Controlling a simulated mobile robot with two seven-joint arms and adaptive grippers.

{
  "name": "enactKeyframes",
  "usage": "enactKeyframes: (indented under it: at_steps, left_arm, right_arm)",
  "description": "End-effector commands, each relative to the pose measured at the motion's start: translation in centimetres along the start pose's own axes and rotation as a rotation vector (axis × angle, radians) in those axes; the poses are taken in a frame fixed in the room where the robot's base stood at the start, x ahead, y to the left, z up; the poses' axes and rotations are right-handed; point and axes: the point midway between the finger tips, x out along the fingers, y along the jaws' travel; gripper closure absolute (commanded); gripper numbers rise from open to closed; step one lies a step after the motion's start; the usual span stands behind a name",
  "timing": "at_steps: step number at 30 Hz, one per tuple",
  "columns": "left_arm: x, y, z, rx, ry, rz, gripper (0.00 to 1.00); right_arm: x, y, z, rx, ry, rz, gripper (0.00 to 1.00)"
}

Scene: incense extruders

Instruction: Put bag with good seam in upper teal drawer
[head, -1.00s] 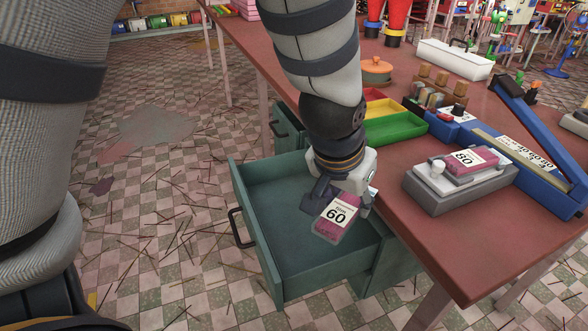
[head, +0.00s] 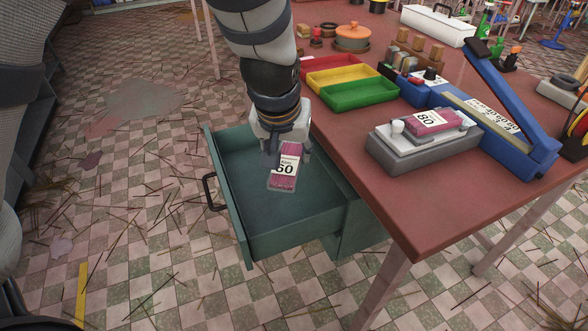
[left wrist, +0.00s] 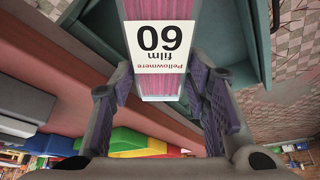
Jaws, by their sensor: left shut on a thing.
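A clear bag of pink sticks (head: 284,168) with a white label reading 60 hangs over the open teal drawer (head: 235,245). My left gripper (head: 285,150) is shut on the upper end of this bag. In the left wrist view the bag (left wrist: 158,82) shows between the two fingers (left wrist: 165,100), with the drawer (left wrist: 100,22) beyond it. The bag looks above the drawer floor; its exact height is hard to tell. Its seam cannot be made out. A second bag labelled 80 (head: 436,122) lies on a grey scale (head: 420,150) on the table. My right gripper is not in view.
The drawer juts out from under the red-brown table (head: 400,210), its black handle (head: 211,192) facing left. Red, yellow and green trays (head: 360,93) and a blue sealer (head: 515,110) stand on the table. The drawer floor looks empty.

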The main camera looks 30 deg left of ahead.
Motion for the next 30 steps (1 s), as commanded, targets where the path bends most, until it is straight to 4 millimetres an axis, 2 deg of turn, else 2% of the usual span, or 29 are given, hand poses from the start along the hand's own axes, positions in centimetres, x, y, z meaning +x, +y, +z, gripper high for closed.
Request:
enactKeyframes:
  at_steps: [1, 9, 16, 21, 28, 30]
  left_arm:
    - [1.5, -0.7, -0.5, -0.046, -0.010, -0.025, 0.86]
    - [6.7, -5.2, -5.6, -0.366, -0.010, -0.162, 0.86]
    - [9.1, -7.2, -8.8, -0.538, -0.008, -0.232, 0.86]
    - [12.8, -7.3, -7.1, -0.546, -0.018, -0.238, 0.86]
    - [16.1, -7.2, -5.7, -0.544, -0.013, -0.234, 0.86]
    - [17.7, -7.3, -5.0, -0.544, -0.013, -0.235, 0.86]
  right_arm:
    - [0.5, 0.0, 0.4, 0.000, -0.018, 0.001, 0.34]
    - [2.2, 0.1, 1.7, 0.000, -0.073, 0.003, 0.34]
    - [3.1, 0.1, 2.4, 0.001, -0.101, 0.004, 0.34]
    - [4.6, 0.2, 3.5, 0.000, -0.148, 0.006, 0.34]
    - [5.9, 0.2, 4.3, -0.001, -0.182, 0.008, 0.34]
    - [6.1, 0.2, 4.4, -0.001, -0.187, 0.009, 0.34]
